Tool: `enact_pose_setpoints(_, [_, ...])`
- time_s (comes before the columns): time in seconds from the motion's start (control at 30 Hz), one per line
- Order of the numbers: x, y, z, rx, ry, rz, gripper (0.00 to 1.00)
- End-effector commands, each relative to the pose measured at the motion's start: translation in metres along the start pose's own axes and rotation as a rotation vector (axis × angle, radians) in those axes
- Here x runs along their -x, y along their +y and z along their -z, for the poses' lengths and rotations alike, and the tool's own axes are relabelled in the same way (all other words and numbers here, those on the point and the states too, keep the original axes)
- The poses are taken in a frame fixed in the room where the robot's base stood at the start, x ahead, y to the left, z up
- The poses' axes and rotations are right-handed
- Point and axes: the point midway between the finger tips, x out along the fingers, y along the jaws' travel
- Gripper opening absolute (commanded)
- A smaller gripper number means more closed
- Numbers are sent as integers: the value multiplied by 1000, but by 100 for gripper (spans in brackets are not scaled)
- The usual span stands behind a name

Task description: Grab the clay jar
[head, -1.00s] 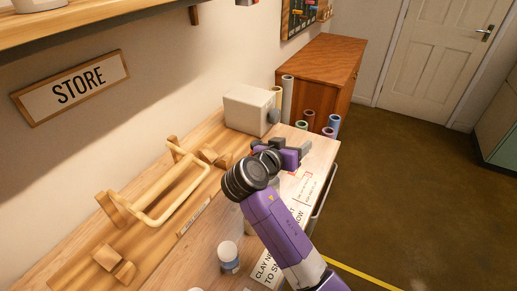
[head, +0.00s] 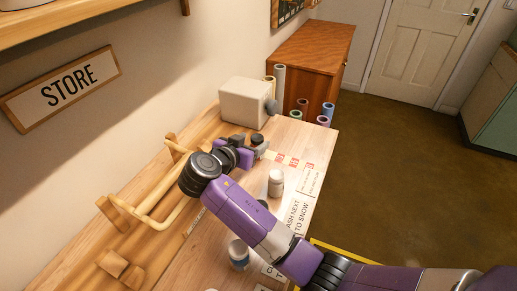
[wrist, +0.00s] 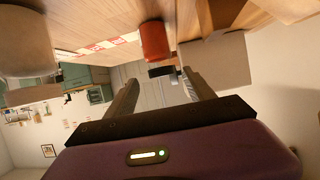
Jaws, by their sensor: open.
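A terracotta-red jar (wrist: 155,40) with a black lid shows in the wrist view, just past the fingertips and between their lines. Its colour fits clay; I see no readable label on it. In the head view only its dark lid (head: 257,139) shows clearly, beside the fingers; its body is mostly hidden. My gripper (wrist: 160,78) is open with nothing clamped in it. In the head view my gripper (head: 252,150) is low over the back of the table, close to that jar.
A pale block-shaped box (head: 243,103) stands just behind the jar. A white-lidded jar (head: 275,183) stands to the right of my arm, another (head: 238,255) nearer the front. A wooden rail (head: 165,212) is at left. Coloured rolls (head: 325,115) stand past the table's far edge.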

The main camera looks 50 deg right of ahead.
Motion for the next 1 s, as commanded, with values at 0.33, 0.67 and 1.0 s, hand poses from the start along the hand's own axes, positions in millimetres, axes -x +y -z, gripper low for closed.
enact_pose_setpoints(0.33, [-38, 0, 2, 2, -1, -6, 62])
enact_pose_setpoints(0.67, [-72, -2, -2, 1, -1, -1, 62])
enact_pose_setpoints(1.0, [-73, -2, -2, 0, 0, -1, 37])
